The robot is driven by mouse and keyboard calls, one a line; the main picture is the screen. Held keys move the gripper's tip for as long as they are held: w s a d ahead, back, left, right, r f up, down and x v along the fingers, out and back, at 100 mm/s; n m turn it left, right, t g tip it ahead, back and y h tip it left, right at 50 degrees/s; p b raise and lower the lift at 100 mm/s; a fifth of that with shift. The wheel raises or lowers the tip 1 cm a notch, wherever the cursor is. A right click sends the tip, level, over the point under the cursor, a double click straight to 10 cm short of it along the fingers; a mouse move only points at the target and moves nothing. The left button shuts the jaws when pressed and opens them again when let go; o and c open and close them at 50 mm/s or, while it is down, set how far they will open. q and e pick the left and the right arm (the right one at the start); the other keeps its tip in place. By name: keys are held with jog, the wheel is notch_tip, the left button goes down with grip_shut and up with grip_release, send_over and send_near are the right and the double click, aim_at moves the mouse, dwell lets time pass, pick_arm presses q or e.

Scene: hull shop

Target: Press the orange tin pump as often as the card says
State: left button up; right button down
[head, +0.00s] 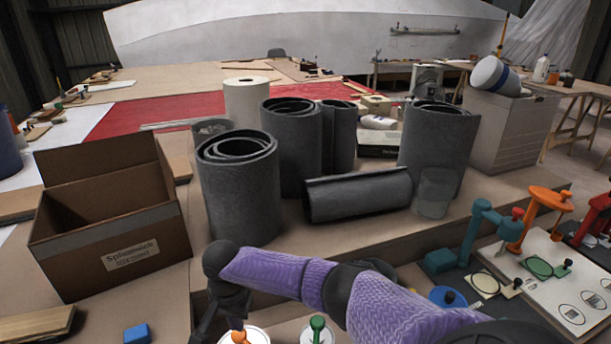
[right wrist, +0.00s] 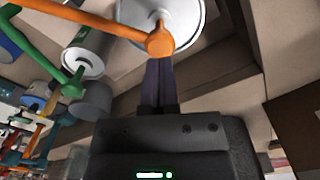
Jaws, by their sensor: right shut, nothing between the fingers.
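The orange tin pump (head: 240,338) shows at the bottom edge of the head view, on a white tin mostly cut off by the frame. In the right wrist view its orange head (right wrist: 160,42) and spout stand over the round white tin (right wrist: 190,14). My right gripper (head: 236,322) is shut and empty, with its fingertips (right wrist: 158,66) right at the orange head. I cannot tell whether they touch it. A green pump (head: 318,324) stands to the right and also shows in the right wrist view (right wrist: 72,90). I cannot make out a readable count card. My left gripper is out of view.
A cardboard box (head: 108,250) and a blue block (head: 137,333) lie to the left. Several dark grey rolls (head: 240,195) stand behind my right arm. A pale board (head: 545,285) with small marked plates and an orange stand (head: 546,198) are at the right.

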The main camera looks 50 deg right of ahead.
aim_at(239, 334)
jog(key=shift+f, duration=0.55)
jog(key=shift+f+b, duration=0.75)
jog(key=shift+f, duration=0.4)
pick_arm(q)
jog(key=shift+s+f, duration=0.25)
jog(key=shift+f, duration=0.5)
pick_arm(e)
notch_tip(239, 334, up, 4)
jog(key=p, duration=0.4)
jog(key=shift+f, duration=0.1)
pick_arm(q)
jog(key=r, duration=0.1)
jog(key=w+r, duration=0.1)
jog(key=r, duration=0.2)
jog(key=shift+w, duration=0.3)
pick_arm(e)
jog(key=shift+f, duration=0.1)
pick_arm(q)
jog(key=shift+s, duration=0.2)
